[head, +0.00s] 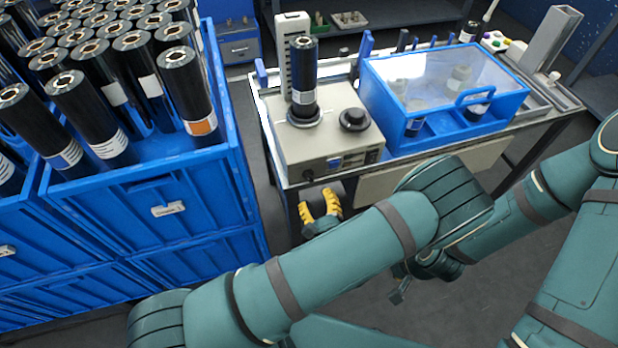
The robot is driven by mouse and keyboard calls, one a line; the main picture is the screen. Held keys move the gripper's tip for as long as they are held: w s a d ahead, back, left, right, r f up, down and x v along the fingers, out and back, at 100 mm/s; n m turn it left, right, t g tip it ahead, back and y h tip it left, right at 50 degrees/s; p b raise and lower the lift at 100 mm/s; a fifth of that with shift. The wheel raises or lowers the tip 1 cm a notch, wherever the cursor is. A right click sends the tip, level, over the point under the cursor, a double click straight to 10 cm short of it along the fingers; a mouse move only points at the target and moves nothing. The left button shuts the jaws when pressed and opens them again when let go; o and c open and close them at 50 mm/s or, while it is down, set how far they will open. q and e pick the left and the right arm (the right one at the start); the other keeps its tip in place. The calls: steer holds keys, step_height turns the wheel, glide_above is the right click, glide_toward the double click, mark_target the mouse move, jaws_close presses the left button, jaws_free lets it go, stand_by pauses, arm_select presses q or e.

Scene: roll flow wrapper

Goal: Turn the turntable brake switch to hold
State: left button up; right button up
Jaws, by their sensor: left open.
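The turntable unit is a beige box (318,138) at the left end of the bench, with a black roll (303,78) upright on its round plate. A black round knob (354,119) is on its top, right of the roll. Its front panel has a small blue part (334,162) and a dark part (371,156); I cannot tell which is the brake switch or its setting. My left gripper (319,207) is open and empty, its yellow fingers just below the front panel. My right gripper (399,291) is mostly hidden behind my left arm, and its fingers are unclear.
Blue crates (150,205) full of black rolls stand at left, close to the bench. A clear-topped blue box (440,95) sits right of the unit. A white slotted post (293,50) stands behind it. The bench's front edge lies above my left gripper.

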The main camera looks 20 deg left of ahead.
mark_target(308, 178)
arm_select(q)
steer(key=x, duration=0.7)
jaws_close()
